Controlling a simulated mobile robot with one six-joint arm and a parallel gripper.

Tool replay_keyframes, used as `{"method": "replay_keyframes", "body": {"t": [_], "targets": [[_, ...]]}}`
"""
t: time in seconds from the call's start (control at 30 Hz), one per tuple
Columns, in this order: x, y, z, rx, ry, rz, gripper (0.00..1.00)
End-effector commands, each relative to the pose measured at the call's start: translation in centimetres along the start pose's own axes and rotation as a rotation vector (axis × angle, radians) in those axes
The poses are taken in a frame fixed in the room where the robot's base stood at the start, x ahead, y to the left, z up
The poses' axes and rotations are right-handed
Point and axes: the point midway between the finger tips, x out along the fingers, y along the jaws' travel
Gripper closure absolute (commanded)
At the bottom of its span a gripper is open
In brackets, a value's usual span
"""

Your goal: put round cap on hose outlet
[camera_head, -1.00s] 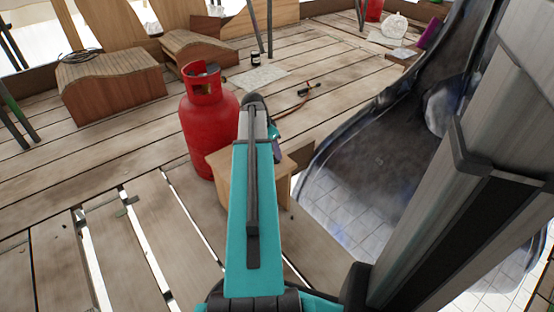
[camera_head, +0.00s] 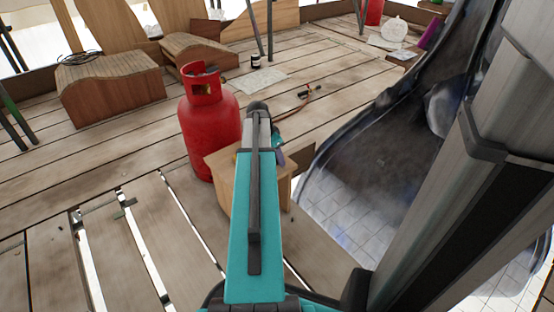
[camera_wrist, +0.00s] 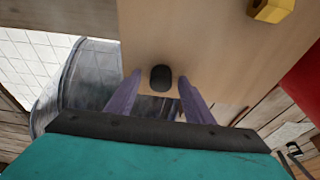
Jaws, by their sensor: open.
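In the wrist view a small dark rounded piece (camera_wrist: 161,77), which looks like the round cap, is on the pale wooden box top near its edge. My gripper (camera_wrist: 159,84) is open, its two purple fingers on either side of that piece with gaps visible. I cannot tell how high the fingertips are above the box. In the head view my arm hides the cap and most of the gripper; only a bit of purple finger (camera_head: 281,159) shows. A thin reddish hose (camera_head: 308,100) lies on the deck beyond; I cannot make out its outlet.
The wooden box (camera_head: 275,188) stands beside a red gas bottle (camera_head: 210,125). A yellow block (camera_wrist: 271,9) is on the box in the wrist view. Dark crumpled sheeting (camera_head: 365,165) lies right. Slatted gaps (camera_head: 145,250) cut the deck at left.

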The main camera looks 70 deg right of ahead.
Motion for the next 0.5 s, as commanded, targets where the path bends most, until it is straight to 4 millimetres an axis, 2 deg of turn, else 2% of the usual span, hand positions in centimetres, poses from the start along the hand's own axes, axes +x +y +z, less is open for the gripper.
{"method": "replay_keyframes", "body": {"t": [0.1,0.33,0.5], "targets": [[-0.01,0.0,-0.01,0.0,0.0,0.0,0.54],[-0.01,0.01,-0.02,0.0,0.0,0.0,0.93],[-0.01,0.01,-0.03,0.0,0.0,0.0,0.95]]}}
